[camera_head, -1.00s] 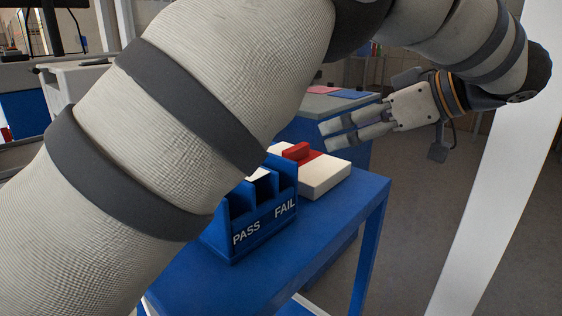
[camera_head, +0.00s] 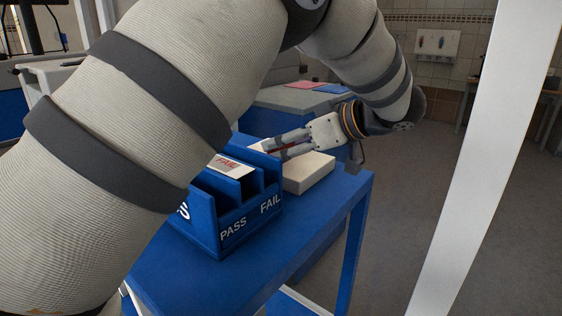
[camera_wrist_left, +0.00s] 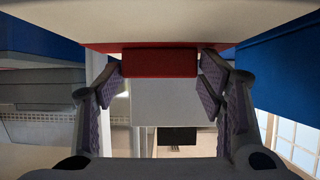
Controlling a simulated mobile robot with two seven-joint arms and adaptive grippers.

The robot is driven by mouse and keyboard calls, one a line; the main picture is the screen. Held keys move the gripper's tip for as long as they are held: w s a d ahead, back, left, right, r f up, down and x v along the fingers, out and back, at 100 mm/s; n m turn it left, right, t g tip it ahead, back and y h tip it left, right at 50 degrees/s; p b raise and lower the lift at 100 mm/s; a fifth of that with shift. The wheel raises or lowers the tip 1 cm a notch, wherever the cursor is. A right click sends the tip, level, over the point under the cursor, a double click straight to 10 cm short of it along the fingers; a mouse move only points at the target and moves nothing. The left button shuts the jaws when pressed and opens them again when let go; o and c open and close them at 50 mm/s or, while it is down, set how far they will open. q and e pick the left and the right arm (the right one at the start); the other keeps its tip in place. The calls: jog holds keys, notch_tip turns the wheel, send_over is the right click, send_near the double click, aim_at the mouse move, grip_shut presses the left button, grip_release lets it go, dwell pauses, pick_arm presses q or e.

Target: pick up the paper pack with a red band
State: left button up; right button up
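My left gripper (camera_head: 270,149) is down at the pack. Its fingers (camera_wrist_left: 162,68) are open, one on each side of the red strip, with their tips close to its ends. I cannot tell whether they touch it. In the head view, the gripper hides most of the band. My right gripper is out of view.
The blue table (camera_head: 200,285) is bare in front. A grey-topped cabinet (camera_head: 300,98) stands behind. A white post (camera_head: 455,170) rises at right.

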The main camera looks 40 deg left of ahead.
pick_arm(q)
jog(key=c, duration=0.8)
jog(key=shift+r, duration=0.1)
jog(key=shift+r, duration=0.4)
jog(key=r, duration=0.3)
jog(key=shift+s+a+r, duration=0.15)
jog(key=shift+s, duration=0.15)
jog(key=shift+s+a+r+p, duration=0.6)
jog(key=shift+s+a+r, duration=0.3)
jog(key=shift+s+r, duration=0.85)
jog(key=shift+s+a+r+p, duration=0.55)
jog(key=shift+s+a+r, duration=0.5)
jog(key=shift+s, duration=1.25)
jog(key=shift+s+a+r+p, duration=0.6)
jog(key=shift+s+a+r, duration=0.2)
jog(key=shift+s+r, duration=1)
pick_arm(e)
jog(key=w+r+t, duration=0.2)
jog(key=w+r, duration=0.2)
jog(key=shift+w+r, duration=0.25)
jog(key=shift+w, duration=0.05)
